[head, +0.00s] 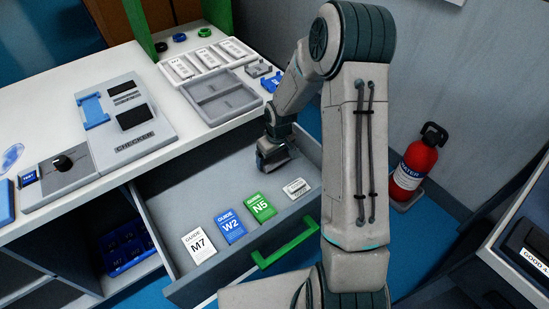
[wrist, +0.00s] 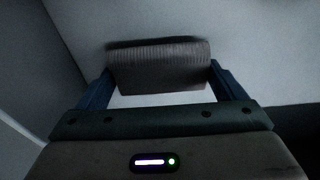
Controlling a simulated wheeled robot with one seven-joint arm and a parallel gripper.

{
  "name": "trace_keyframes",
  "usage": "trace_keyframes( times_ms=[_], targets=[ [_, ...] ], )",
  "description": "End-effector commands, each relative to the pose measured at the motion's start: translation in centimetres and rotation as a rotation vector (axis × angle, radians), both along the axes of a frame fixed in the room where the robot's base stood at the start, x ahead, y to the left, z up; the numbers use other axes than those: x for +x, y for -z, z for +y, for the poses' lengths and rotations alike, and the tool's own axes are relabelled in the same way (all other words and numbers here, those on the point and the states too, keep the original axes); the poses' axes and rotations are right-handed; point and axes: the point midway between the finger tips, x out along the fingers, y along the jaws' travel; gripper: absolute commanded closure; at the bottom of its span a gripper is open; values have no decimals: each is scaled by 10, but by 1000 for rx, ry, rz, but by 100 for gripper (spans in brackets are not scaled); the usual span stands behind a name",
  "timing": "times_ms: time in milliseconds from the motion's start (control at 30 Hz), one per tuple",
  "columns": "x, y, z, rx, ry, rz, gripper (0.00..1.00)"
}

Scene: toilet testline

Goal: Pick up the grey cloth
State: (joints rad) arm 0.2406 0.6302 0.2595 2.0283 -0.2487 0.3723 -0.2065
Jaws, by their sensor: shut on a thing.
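My gripper (head: 274,155) is low inside the open drawer, near its back right corner. In the wrist view, the two fingers of my gripper (wrist: 160,72) are closed on either side of the grey cloth (wrist: 158,66). The cloth looks like a ribbed, rolled or folded block spanning the gap between the fingers. A dark shadow lies along its far edge. In the head view I cannot make out the cloth apart from my gripper.
The open drawer has a green handle (head: 285,244). Inside lie guide cards M7 (head: 199,243), W2 (head: 230,226) and N5 (head: 261,208), plus a small pale labelled item (head: 297,188). A grey tray (head: 222,97) sits on the counter above. A fire extinguisher (head: 415,165) stands right.

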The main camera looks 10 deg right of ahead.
Motion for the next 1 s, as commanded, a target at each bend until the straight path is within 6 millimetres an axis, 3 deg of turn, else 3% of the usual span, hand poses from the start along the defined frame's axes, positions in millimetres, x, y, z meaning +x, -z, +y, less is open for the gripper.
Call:
trace_keyframes(
  times_ms=[133,500,700,1000],
  targets=[
    [0,-33,-1,0,2,-4,32],
    [-73,-78,-42,0,5,-2,32],
    [-95,-92,-53,0,3,-1,32],
    [-103,-95,-56,1,0,0,32]
  ],
)
